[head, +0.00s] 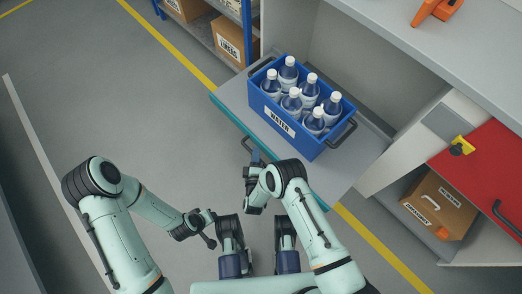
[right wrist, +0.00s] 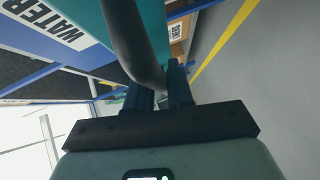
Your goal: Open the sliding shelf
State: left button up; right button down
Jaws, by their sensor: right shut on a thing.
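The sliding shelf (head: 232,98) is a grey board with a teal front edge, and it stands out from the cabinet. A blue crate (head: 321,145) marked WATER sits on it, holding several bottles. My right gripper (head: 253,158) is at the shelf's front edge, shut on the dark shelf handle (head: 245,143). In the right wrist view the curved handle (right wrist: 133,42) passes between the fingers of the right gripper (right wrist: 160,78). My left gripper (head: 211,229) is empty, with its fingers apart, well short of the shelf and left of the right arm.
A blue rack (head: 206,37) with cardboard boxes stands behind the shelf at the top. At right are a red panel (head: 487,167) with a dark handle and a cardboard box (head: 437,205) in a lower compartment. The grey floor at left is clear, crossed by a yellow line.

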pick_arm(q)
jog(key=shift+w+r, duration=0.1)
pick_arm(e)
jog(key=shift+s+a, duration=0.15)
jog(key=shift+a, duration=0.1)
jog(key=c, duration=1.1)
grip_release()
